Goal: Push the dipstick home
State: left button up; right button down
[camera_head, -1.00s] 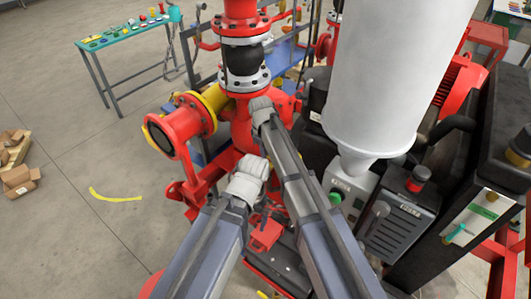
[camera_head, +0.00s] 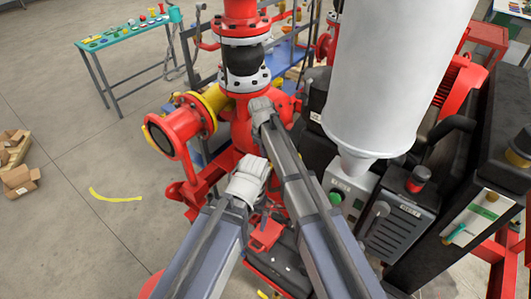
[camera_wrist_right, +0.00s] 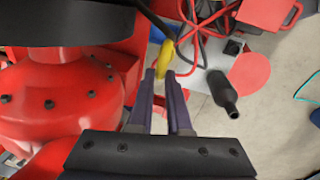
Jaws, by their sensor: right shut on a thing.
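In the right wrist view my right gripper (camera_wrist_right: 160,74) has its two dark fingers close together at the yellow ring-shaped grip of the dipstick (camera_wrist_right: 165,57), shut on it. The grip stands beside the large red pump housing (camera_wrist_right: 62,97). The dipstick's rod and its hole are hidden, so I cannot tell how deep it sits. In the head view my right arm reaches up to the red pipework, and its fingertips are hidden behind its own wrist. My left arm's pale wrist is lower, over the red parts; its jaws do not show.
A grey-white cylinder with a funnel-shaped end (camera_head: 382,90) hangs close to the right of my right arm. Below it is a control box with a green button (camera_head: 347,192). A red flanged pipe (camera_head: 172,132) is to the left. The floor further left is mostly open.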

dwell(0.4)
notch_tip(320, 180, down, 5)
jog(key=b, duration=0.5)
jog(key=shift+r, duration=0.2)
jog(key=c, duration=0.9)
grip_release()
jog(key=shift+o, duration=0.2)
notch_tip(320, 180, up, 8)
jog(key=s+p, duration=0.1)
jog(key=p, duration=0.7)
jog(key=shift+a+f, duration=0.15)
jog(key=shift+a, duration=0.15)
